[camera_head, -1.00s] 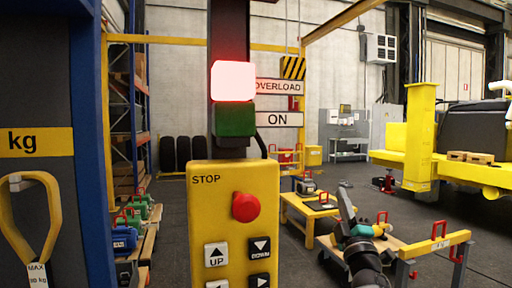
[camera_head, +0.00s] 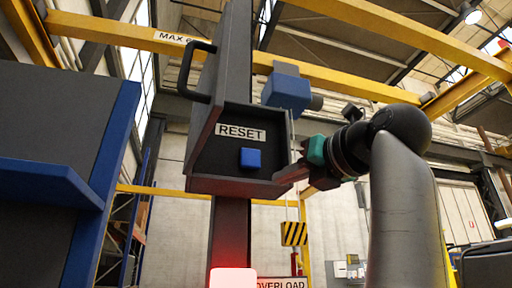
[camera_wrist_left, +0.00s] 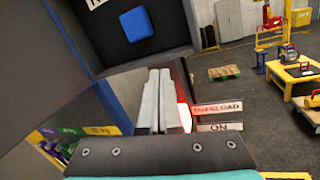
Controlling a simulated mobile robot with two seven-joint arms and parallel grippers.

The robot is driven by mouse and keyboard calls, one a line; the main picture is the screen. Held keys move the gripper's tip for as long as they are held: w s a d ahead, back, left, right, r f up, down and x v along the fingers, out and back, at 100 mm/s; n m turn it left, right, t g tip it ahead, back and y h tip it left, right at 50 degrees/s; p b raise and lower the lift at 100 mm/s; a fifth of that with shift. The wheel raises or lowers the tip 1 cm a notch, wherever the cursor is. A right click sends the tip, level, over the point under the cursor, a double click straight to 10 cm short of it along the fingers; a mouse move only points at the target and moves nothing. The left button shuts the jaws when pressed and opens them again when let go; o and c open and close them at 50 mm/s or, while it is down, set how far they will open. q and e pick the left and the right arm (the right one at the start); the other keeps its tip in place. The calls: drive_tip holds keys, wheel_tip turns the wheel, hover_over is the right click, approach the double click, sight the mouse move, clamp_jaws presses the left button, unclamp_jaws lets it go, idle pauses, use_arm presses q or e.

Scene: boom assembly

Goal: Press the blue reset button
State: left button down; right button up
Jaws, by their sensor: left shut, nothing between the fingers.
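The blue reset button (camera_head: 250,158) is a small square on the dark recessed front of a grey box (camera_head: 205,150), under a white RESET label (camera_head: 240,132). It also shows in the left wrist view (camera_wrist_left: 136,24), near the top. My left gripper (camera_head: 282,178) is shut and empty, to the right of the button and slightly lower, by the box's lower right edge. In the left wrist view its closed fingers (camera_wrist_left: 160,76) point up, with the button above and left of the tips. A gap shows between tips and button. My right gripper is out of view.
A black handle (camera_head: 190,72) sticks out from the box's upper left. A blue block (camera_head: 287,92) is on a yellow overhead beam behind. A lit red lamp (camera_head: 233,278) is below the box. A blue-edged dark cabinet (camera_head: 118,130) stands at left.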

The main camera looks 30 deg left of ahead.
sight(251, 157)
use_arm(q)
drive_tip(key=s+d+r+t+h+p, duration=0.1)
drive_tip(key=s+d+r+t+h, duration=0.2)
drive_tip(key=s+r, duration=0.4)
drive_tip(key=shift+s+d, duration=0.55)
drive_tip(key=shift+s, duration=0.4)
drive_tip(key=shift+w+a, duration=0.1)
drive_tip(key=p+x, duration=0.4)
drive_tip(key=x, duration=0.8)
drive_tip(key=shift+w+a+r, duration=0.1)
drive_tip(key=shift+w+a, duration=0.1)
drive_tip(key=shift+w, duration=0.15)
drive_tip(key=shift+w+a+p, duration=0.3)
drive_tip(key=shift+w+a, duration=0.05)
drive_tip(key=shift+a, duration=0.1)
